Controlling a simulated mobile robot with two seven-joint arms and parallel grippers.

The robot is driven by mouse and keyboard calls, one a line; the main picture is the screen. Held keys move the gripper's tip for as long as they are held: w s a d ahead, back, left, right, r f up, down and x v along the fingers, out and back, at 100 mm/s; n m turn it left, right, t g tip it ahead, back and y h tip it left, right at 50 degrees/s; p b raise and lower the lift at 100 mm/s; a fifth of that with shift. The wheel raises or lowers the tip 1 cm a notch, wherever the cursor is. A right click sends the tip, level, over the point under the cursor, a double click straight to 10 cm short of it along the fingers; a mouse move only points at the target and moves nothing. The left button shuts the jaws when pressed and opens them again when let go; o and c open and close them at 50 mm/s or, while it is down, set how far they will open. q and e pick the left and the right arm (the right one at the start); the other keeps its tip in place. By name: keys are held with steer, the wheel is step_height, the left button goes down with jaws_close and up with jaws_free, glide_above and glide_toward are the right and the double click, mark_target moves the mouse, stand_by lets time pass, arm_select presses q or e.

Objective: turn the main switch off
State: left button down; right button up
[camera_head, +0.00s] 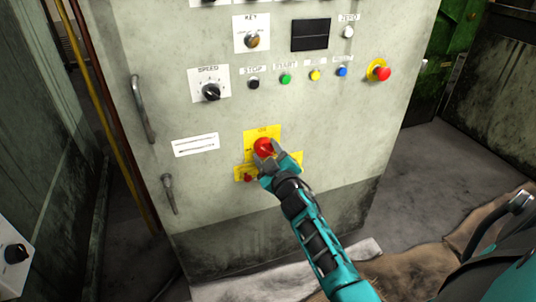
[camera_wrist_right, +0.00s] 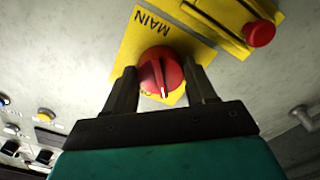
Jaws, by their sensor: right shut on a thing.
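The main switch is a round red knob (camera_head: 263,146) on a yellow plate (camera_head: 262,131), low on the front of the grey-green cabinet. In the right wrist view the red knob (camera_wrist_right: 160,62) sits between the two fingers, its raised grip bar almost upright in the picture. The word MAIN is upside down on the yellow plate (camera_wrist_right: 135,40) there. My right gripper (camera_head: 265,160) is shut on the red knob, one finger at each side, and partly covers it in the head view. My left gripper is not in view.
A small red button (camera_wrist_right: 260,33) on another yellow plate is close beside the knob. Above are a black speed dial (camera_head: 211,92), coloured buttons and a red emergency stop (camera_head: 382,74). A door handle (camera_head: 143,108) stands out at left. Floor at right is partly clear.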

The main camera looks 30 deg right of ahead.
steer(key=n, duration=0.4)
steer(key=shift+n+b, duration=0.3)
steer(key=shift+n, duration=0.1)
steer(key=n, duration=0.3)
steer(key=shift+r, duration=0.1)
arm_select(q)
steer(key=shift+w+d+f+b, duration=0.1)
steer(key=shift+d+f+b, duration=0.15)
steer(key=shift+b, duration=0.1)
arm_select(e)
steer(key=shift+n, duration=1.2)
steer(key=shift+r, duration=0.1)
steer(key=o, duration=1)
arm_select(q)
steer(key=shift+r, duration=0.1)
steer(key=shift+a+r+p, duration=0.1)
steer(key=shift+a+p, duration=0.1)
steer(key=shift+p, duration=0.2)
arm_select(e)
steer(key=v, duration=1.2)
steer(key=shift+d, duration=0.1)
